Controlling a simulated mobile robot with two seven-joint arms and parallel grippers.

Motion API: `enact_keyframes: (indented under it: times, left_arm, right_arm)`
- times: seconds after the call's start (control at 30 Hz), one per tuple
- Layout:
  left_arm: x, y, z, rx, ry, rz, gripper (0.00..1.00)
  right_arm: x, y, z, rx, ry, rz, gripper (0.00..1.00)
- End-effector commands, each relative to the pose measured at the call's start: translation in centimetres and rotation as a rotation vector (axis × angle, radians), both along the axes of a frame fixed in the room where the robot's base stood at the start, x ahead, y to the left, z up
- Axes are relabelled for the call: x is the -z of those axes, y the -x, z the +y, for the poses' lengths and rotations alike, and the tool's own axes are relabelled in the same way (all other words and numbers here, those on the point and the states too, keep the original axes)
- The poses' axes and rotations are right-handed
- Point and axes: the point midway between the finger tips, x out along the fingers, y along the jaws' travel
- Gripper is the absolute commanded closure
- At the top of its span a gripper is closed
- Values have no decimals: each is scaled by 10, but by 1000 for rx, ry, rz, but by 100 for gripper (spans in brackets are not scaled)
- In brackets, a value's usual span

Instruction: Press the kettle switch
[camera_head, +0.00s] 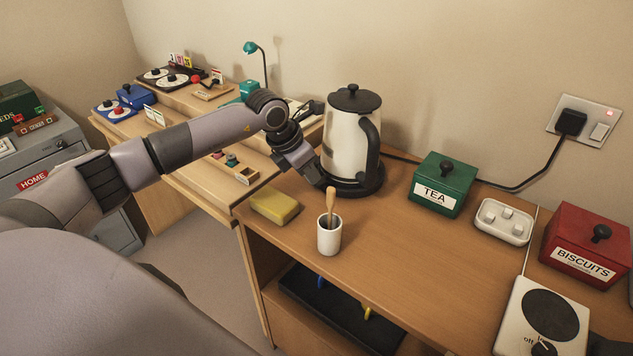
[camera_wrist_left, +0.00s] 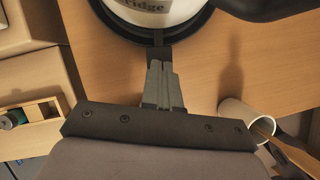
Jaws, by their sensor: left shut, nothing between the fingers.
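The kettle (camera_head: 345,140) is a shiny metal jug with a black lid and black handle, standing upright on a round black base (camera_head: 355,188) on the wooden counter. My left gripper (camera_head: 320,182) is low at the left side of the kettle, by its base. In the left wrist view, the kettle (camera_wrist_left: 160,12) is at the top edge, and my left gripper's fingers (camera_wrist_left: 160,72) are shut together, empty, pointing at the base. A small dark tab (camera_wrist_left: 158,38) juts from the base in front of the fingertips, perhaps the switch. I cannot tell whether they touch. My right gripper is not in view.
A white cup (camera_head: 329,238) with a wooden-handled tool stands in front of the kettle. A yellow sponge (camera_head: 275,206) lies at the counter's left edge. A green TEA box (camera_head: 442,184) stands to the right. A wall socket (camera_head: 584,122) holds a black plug with a cable.

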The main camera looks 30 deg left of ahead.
Motion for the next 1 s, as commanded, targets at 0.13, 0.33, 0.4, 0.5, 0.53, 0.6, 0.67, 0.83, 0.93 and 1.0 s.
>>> enact_keyframes:
  times: [0.13,0.33,0.4,0.5,0.53,0.6,0.67,0.83,0.93,1.0]
  left_arm:
    - [4,0,0,0,0,0,100]
    - [15,0,0,0,0,-1,100]
    - [15,0,0,0,0,0,100]
    - [13,3,2,0,-1,0,100]
    - [11,6,4,-1,-2,0,100]
    - [7,15,8,-1,-2,1,100]
    - [5,21,11,-1,-2,1,100]
    - [4,28,13,0,0,0,100]
    - [4,28,13,0,0,-1,100]
    - [4,28,13,0,0,-1,100]
  right_arm:
    - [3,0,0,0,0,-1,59]
    - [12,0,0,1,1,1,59]
    - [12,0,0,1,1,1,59]
    - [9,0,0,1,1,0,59]
    - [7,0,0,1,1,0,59]
    - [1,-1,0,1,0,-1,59]
    - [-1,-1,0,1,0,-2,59]
    - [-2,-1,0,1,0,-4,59]
    - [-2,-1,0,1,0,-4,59]
    - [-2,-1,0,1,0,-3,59]
